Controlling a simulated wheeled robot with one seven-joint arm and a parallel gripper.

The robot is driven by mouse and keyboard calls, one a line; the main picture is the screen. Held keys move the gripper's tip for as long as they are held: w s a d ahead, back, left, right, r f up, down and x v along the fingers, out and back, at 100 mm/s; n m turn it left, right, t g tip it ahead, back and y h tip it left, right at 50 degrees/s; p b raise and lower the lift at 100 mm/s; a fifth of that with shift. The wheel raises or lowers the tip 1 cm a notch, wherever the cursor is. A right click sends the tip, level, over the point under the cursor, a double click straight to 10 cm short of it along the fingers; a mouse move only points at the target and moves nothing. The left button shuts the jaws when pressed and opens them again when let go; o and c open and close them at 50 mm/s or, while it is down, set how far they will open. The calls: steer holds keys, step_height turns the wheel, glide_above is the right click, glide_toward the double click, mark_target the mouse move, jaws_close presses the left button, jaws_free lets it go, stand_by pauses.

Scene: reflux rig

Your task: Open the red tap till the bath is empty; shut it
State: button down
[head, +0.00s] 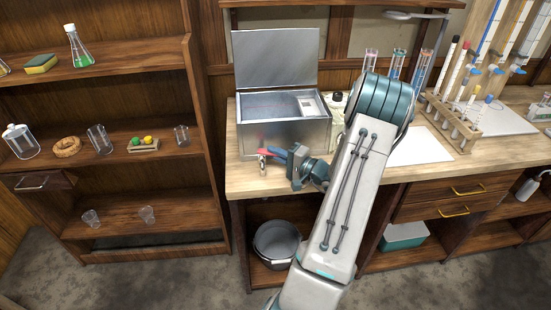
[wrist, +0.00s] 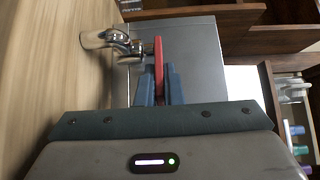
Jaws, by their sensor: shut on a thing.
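The bath (head: 262,137) is a metal box on the wooden bench, with its lid raised at the back. Its tap has a red handle (head: 269,152) low on the front wall, and a metal spout (head: 262,163). In the wrist view the red handle (wrist: 158,62) stands between the fingertips, with the metal tap body (wrist: 125,44) beside it. My gripper (head: 281,155) is shut on the red handle; it also shows in the wrist view (wrist: 159,82). The water level inside the bath cannot be made out.
Grey buckets (head: 277,243) stand on the shelf under the bench. A bottle (head: 337,105) stands right of the bath, partly behind my arm. A test-tube rack (head: 456,125) is further right. Shelves with glassware (head: 99,139) are at the left.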

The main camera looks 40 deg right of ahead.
steer(key=n+y+b, duration=0.1)
steer(key=n+g+y+b, duration=0.1)
steer(key=w+d+n+y+b, duration=0.1)
steer(key=y+b, duration=0.1)
steer(key=shift+f+g, duration=0.25)
steer(key=shift+g, duration=0.15)
steer(key=shift+w+r+n+g+y+b, duration=0.1)
steer(key=shift+r+n+g+y+b, duration=0.15)
steer(key=shift+n+g+y+b, duration=0.4)
steer(key=shift+p, duration=0.3)
steer(key=c, duration=1.6)
jaws_free()
steer(key=shift+o, duration=0.2)
steer(key=v, duration=0.4)
steer(key=b+v, duration=0.1)
steer(key=v, duration=0.9)
steer(key=shift+f+b, duration=0.25)
steer(key=shift+b, duration=0.15)
steer(key=shift+w, duration=0.1)
